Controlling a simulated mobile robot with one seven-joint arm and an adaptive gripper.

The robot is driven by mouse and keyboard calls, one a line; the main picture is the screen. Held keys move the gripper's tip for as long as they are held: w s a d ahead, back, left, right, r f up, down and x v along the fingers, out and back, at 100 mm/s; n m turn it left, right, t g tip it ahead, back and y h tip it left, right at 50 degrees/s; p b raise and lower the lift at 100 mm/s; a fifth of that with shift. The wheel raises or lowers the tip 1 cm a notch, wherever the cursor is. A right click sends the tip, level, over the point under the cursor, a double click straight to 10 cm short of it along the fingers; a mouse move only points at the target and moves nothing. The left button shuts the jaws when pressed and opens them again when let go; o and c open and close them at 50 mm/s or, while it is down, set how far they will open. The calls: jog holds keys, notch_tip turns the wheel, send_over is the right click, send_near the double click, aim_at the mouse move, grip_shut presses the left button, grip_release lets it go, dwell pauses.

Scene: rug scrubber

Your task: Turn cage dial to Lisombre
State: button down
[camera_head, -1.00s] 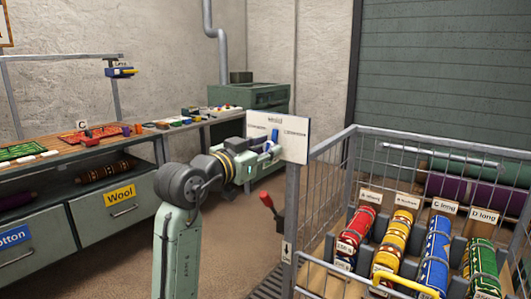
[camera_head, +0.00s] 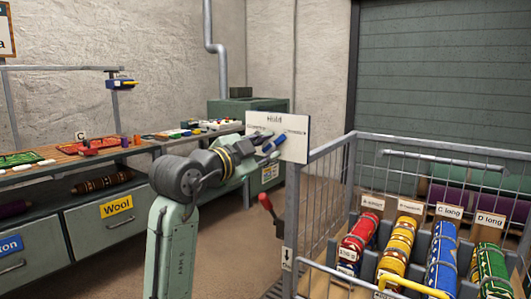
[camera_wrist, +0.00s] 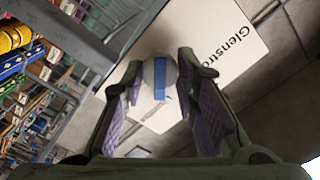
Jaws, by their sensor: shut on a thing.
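A white sign panel (camera_head: 298,152) stands at the corner of the wire cage, with "Hold" at its top and a small, unreadable label on each side. In the wrist view, the panel (camera_wrist: 240,35) shows "Glenstro…", partly cut off. The dial is a pale round knob with a blue pointer (camera_wrist: 159,80). In the head view, the blue pointer (camera_head: 275,142) slants up to the right, toward the right-hand label. My gripper (camera_wrist: 160,66) is shut on the dial, one finger on each side. In the head view, my gripper (camera_head: 263,141) partly hides the dial.
The wire cage (camera_head: 318,185) holds several coloured rug rolls (camera_head: 441,258) in labelled slots and a yellow handle (camera_head: 412,286). A red-handled lever (camera_head: 266,202) stands left of the cage post. A workbench with drawers (camera_head: 110,220) runs along the left, with a green cabinet (camera_head: 262,104) behind.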

dwell(0.4)
jog(key=c, duration=1.3)
grip_release()
jog(key=v, duration=1.2)
